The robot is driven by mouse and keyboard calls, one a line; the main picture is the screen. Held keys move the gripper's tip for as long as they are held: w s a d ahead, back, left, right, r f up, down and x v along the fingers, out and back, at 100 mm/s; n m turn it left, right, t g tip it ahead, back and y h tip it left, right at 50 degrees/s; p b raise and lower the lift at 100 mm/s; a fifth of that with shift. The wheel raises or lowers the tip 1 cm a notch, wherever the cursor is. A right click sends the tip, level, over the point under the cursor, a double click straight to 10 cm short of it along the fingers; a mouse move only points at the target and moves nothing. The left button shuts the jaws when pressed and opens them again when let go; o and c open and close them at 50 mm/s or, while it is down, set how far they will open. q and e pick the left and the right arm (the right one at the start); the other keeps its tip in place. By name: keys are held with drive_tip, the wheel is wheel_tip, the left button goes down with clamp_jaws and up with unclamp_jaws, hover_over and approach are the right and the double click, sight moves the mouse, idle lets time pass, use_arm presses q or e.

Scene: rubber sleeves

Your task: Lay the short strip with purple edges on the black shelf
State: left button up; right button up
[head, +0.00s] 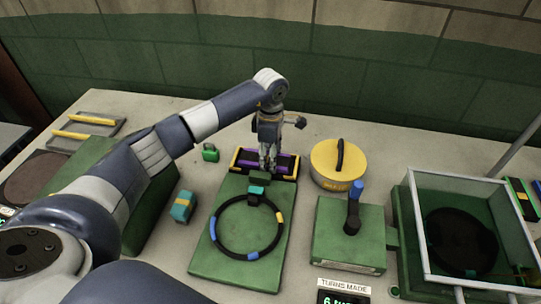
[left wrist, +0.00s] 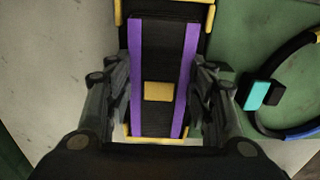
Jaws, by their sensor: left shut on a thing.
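The short strip with purple edges (head: 249,164) is dark, with a yellow patch in its middle in the left wrist view (left wrist: 160,60). My left gripper (head: 267,168) points down and is shut on it; its fingers (left wrist: 161,100) are at the strip's two long sides. The black shelf (head: 236,159) with yellow ends lies under the strip, and its yellow edging shows around the strip in the left wrist view (left wrist: 210,18). The strip lies lengthwise along the shelf. I cannot tell whether it touches the shelf. My right gripper is not in view.
A green board (head: 208,262) with a black ring (head: 216,235) stands in front of the shelf. A yellow round lid (head: 325,170) is close on its right. A green padlock-like piece (head: 210,152) is on its left. A lever block (head: 335,245) and a clear-walled box (head: 410,230) stand farther right.

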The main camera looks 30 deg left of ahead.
use_arm(q)
drive_tip(key=o, duration=1.3)
drive_tip(key=shift+f, duration=0.1)
drive_tip(key=shift+c, duration=0.2)
wheel_tip(320, 180, up, 12)
